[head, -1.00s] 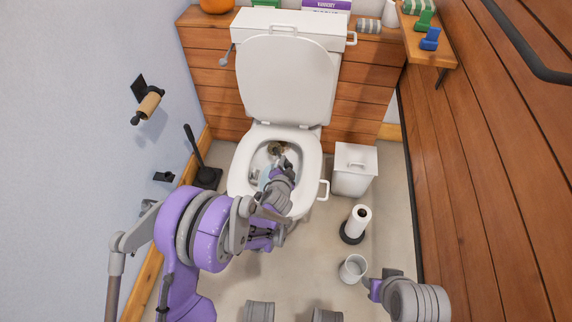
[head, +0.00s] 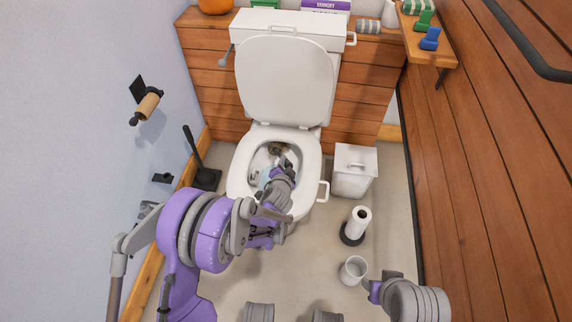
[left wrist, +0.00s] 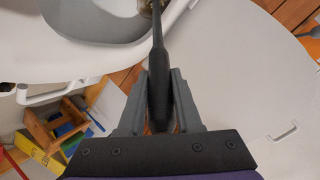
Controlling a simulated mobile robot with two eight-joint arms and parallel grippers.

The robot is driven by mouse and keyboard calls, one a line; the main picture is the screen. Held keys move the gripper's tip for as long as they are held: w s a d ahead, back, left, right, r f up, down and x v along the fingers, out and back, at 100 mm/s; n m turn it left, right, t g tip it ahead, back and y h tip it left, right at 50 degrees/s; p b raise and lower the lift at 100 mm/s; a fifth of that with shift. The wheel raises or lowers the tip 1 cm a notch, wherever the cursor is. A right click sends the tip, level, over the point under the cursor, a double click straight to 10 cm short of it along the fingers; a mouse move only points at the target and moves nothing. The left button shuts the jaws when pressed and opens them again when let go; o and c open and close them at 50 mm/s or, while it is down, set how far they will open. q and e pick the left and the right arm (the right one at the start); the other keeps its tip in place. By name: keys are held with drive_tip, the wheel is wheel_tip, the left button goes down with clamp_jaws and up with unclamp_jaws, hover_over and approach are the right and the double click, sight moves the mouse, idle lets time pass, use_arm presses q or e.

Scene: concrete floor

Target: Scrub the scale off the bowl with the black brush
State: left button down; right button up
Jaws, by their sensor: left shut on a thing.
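The white toilet bowl (head: 240,180) stands open with its lid raised. A brown scale patch (head: 276,149) is on the bowl's inner back wall. My left gripper (head: 284,165) reaches over the bowl. In the left wrist view, its fingers (left wrist: 159,100) are shut on the handle of the black brush (left wrist: 158,55), which points into the bowl. The brush head is at the top edge there, beside a brownish patch, and contact cannot be told. My right gripper (head: 374,290) is low at the right, apart from the bowl, its fingers too small to judge.
A black-handled tool in a black base (head: 206,178) stands left of the toilet. A white bin (head: 354,172), a paper roll on a stand (head: 356,222) and a white cup (head: 353,269) are to the right. A wooden caddy (left wrist: 50,125) shows in the left wrist view.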

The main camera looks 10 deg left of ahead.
use_arm(q)
drive_tip(key=shift+d+r, duration=0.1)
drive_tip(key=shift+d, duration=0.35)
drive_tip(key=shift+d+p, duration=1.25)
drive_tip(key=shift+d, duration=2.25)
drive_tip(key=shift+w+a+f+b, duration=0.15)
drive_tip(key=shift+a+b, duration=0.4)
drive_tip(key=shift+a, duration=0.6)
drive_tip(key=shift+w+a+f+b, duration=0.15)
drive_tip(key=shift+a+b, duration=0.35)
drive_tip(key=shift+a, duration=0.6)
drive_tip(key=shift+w+a+f+b, duration=0.15)
drive_tip(key=shift+a+b, duration=0.4)
drive_tip(key=shift+a, duration=0.6)
drive_tip(key=shift+a+r, duration=0.1)
drive_tip(key=shift+a, duration=0.55)
